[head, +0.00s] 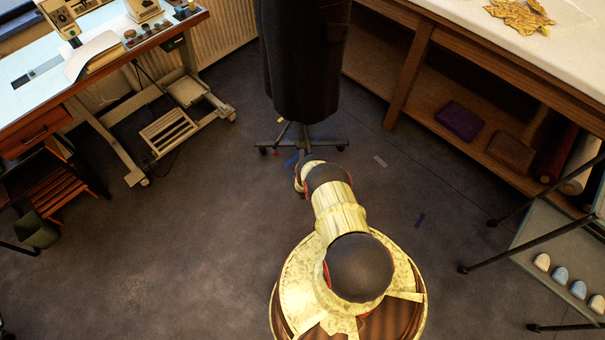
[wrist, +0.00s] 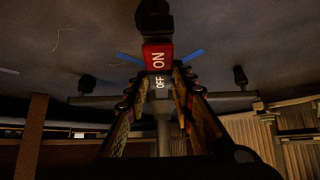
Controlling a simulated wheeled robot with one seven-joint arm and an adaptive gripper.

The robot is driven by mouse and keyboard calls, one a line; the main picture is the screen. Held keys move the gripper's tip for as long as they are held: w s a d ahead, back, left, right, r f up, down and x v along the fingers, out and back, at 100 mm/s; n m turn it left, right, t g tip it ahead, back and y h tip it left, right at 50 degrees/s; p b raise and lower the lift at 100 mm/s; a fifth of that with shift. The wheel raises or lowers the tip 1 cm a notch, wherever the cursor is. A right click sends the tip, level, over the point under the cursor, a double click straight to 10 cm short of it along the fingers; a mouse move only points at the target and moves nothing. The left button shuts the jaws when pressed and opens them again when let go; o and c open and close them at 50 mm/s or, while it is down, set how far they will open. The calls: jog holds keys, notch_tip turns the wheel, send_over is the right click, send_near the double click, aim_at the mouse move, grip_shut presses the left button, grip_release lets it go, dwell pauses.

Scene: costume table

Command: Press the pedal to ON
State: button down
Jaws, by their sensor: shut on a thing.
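The pedal (wrist: 158,57) shows in the wrist view on a foot of the dress-form stand. Its red part carries the word ON, and a dark part below it carries OFF. I cannot tell which way the pedal is tilted. In the head view my arm reaches to the stand's base (head: 318,143), and the arm hides the pedal and the fingers.
The dark dress form (head: 304,60) stands above the wheeled base. A sewing table (head: 36,98) is on the left and a wooden shelf table (head: 410,70) on the right. A rack (head: 560,235) stands at lower right. The floor (head: 190,235) between is mostly clear.

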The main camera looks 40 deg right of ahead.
jog(key=shift+s+f+t+h+b, duration=0.1)
jog(key=shift+s+t+h+b, duration=0.1)
jog(key=shift+t+h+b, duration=0.3)
jog(key=c, duration=1.5)
grip_release()
jog(key=shift+c, duration=0.2)
jog(key=shift+a, duration=0.1)
jog(key=v, duration=1.2)
